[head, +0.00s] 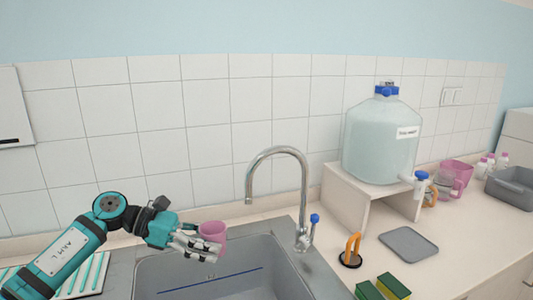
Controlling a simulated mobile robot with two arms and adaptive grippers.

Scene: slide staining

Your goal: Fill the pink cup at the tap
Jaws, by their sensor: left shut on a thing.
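The pink cup (213,233) is in my left gripper (205,246), whose fingers are shut on it. The cup looks about upright over the left back part of the grey sink (180,273). Its inside is too small to tell whether it holds liquid. The tap (277,151) is a tall metal gooseneck behind the sink, with a blue-topped handle (314,219) at its right. Its spout end hangs to the right of the cup and higher than it, apart from it. No water stream shows. My right gripper is not in view.
A large water carboy (381,140) stands on a white stand (345,188) at the right. Green-and-yellow sponges (393,286), an orange-handled item (352,249) and a grey tray (408,243) lie right of the sink. A pink jug (456,173) stands farther back. A striped drainer (85,278) is at left.

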